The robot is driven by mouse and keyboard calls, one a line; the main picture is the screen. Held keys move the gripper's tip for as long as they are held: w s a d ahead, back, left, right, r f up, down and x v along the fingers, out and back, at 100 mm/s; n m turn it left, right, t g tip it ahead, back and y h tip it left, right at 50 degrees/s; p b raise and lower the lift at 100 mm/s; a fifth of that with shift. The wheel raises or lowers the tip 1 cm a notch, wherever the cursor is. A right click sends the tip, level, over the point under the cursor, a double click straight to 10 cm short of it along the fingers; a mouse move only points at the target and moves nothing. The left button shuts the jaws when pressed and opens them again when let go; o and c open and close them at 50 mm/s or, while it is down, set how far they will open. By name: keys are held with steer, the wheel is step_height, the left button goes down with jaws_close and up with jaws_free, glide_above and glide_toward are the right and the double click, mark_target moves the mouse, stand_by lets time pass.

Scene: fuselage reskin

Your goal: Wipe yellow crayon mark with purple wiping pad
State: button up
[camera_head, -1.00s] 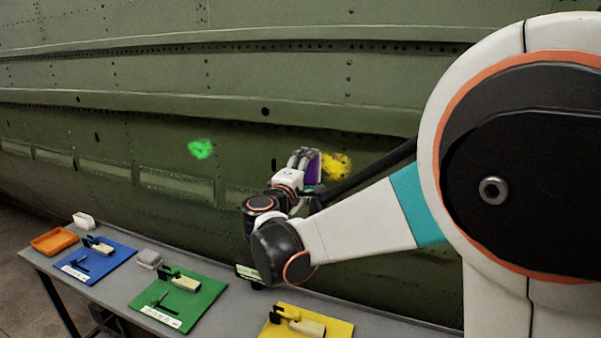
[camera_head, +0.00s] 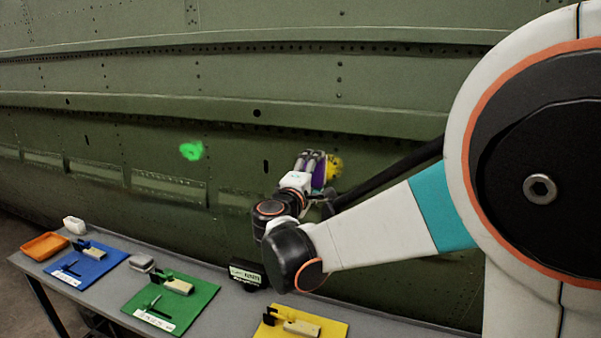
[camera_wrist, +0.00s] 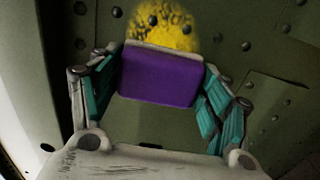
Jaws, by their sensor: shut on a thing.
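The yellow crayon mark (camera_head: 335,167) is on the green fuselage skin, partly hidden behind my gripper in the head view. In the wrist view the yellow mark (camera_wrist: 163,24) shows at the top, just beyond the pad, over several rivets. The purple wiping pad (camera_wrist: 158,77) is held between the fingers of my gripper (camera_wrist: 160,85), which is shut on it. The purple pad (camera_head: 319,174) also shows at the fingertips of my gripper (camera_head: 316,170) in the head view. The pad overlaps the mark's lower edge in view; I cannot tell whether it touches the skin.
A green mark (camera_head: 191,151) is on the skin to the left. Below, the grey table (camera_head: 232,309) holds a blue mat (camera_head: 100,262), a green mat (camera_head: 195,305), a yellow mat (camera_head: 330,329), an orange tray (camera_head: 45,247) and a dark labelled box (camera_head: 248,273).

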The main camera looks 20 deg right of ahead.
steer(key=shift+s+d, duration=2.05)
steer(key=shift+d, duration=0.95)
steer(key=shift+w+a+b, duration=0.1)
steer(key=shift+w+a, duration=0.9)
steer(key=shift+a, duration=0.35)
steer(key=shift+w+a+b, duration=0.15)
steer(key=shift+w+a, duration=0.8)
steer(key=shift+a, duration=0.35)
steer(key=shift+w+a+b, duration=0.1)
steer(key=shift+w+a, duration=0.9)
steer(key=shift+a, duration=0.35)
steer(key=s+d, duration=0.6)
steer(key=d, duration=0.2)
steer(key=shift+p, duration=0.4)
steer(key=shift+w+r, duration=0.1)
steer(key=w+a+b, duration=0.1)
steer(key=w+a, duration=0.5)
steer(key=a, duration=0.2)
steer(key=shift+w+a, duration=0.15)
steer(key=shift+a, duration=0.2)
